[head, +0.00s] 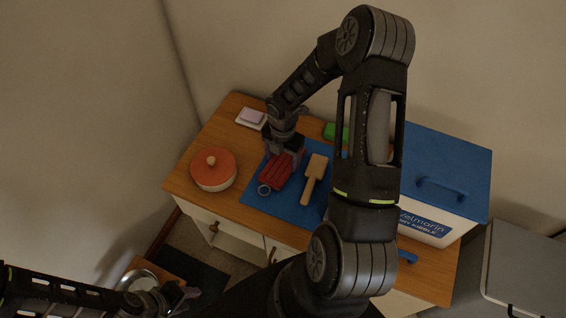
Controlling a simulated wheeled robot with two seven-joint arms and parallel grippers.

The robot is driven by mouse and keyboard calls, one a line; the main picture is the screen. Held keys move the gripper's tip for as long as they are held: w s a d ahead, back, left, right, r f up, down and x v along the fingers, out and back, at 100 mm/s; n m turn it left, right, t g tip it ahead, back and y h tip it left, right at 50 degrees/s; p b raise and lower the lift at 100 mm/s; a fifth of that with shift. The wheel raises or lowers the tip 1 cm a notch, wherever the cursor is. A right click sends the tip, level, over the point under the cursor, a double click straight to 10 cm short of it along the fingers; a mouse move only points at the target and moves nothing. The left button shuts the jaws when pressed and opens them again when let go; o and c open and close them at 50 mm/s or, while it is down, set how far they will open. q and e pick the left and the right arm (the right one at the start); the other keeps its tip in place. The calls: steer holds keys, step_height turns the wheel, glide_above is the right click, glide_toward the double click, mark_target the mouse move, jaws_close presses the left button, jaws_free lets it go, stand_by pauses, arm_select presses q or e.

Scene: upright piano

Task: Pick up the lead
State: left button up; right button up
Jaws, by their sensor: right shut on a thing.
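The lead (277,172) is a folded red bundle on the blue mat (258,201), with a small ring-like end (264,190) at its near-left side. My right gripper (285,154) reaches down from above and is shut on the lead's far end. The fingertips are partly hidden, and I cannot tell whether the lead is clear of the mat. My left gripper (181,298) is low at the bottom left, away from the cabinet top, and looks open and empty.
On the wooden cabinet top (218,126) stand an orange-lidded round pot (213,172), a wooden brush or scoop (314,180), a lilac block on a white dish (251,117), and a green item (337,131). A large blue-lidded bin (440,165) fills the right side. My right arm hides part of the middle.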

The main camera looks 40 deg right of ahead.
mark_target(283, 161)
steer(key=c, duration=0.6)
steer(key=shift+r, duration=0.1)
step_height(283, 161, up, 10)
steer(key=shift+f, duration=0.1)
stand_by(0.7)
